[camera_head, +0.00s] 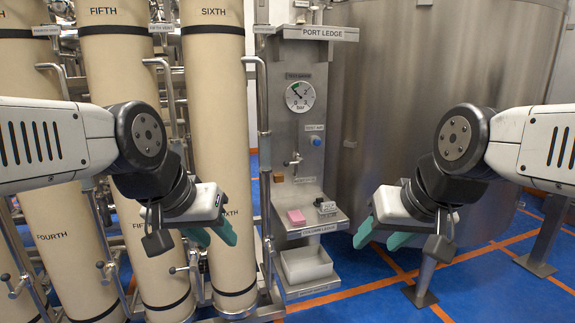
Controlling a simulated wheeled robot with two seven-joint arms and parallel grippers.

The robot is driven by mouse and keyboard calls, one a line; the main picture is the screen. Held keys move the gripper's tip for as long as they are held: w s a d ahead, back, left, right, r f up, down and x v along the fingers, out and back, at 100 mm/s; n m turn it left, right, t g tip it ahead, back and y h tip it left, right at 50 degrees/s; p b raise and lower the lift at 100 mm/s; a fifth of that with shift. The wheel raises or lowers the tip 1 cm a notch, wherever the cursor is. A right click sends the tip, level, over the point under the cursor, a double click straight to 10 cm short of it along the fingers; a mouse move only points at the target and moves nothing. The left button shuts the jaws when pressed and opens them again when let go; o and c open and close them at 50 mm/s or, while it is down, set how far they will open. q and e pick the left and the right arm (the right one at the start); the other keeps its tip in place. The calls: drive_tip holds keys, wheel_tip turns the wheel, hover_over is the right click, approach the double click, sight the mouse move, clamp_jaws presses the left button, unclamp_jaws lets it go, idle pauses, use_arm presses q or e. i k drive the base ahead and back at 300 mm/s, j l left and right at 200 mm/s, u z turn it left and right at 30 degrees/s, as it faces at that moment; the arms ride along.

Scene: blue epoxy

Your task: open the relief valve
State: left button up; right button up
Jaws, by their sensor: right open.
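No label I can read names the relief valve. On the steel panel (278,110), a small metal valve with a handle (293,162) sits below the round pressure gauge (300,96). A blue knob (316,141) sits to its right, under a small label. My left gripper (211,234) is in front of the sixth column, left of the panel, with its green fingers apart and empty. My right gripper (386,235) is right of the panel, in front of the big tank, open and empty. Neither gripper touches the panel fittings.
Tall cream columns (210,110) with pipes and side valves stand at the left. A large steel tank (430,70) stands at the right. A low ledge holds a pink block (296,217) and a small dark item (326,207); a white bin (306,264) is below. Space before the panel is clear.

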sight(300, 161)
drive_tip(key=i+j, duration=0.1)
drive_tip(key=i, duration=0.9)
drive_tip(key=j+u, duration=0.05)
drive_tip(key=j, duration=0.05)
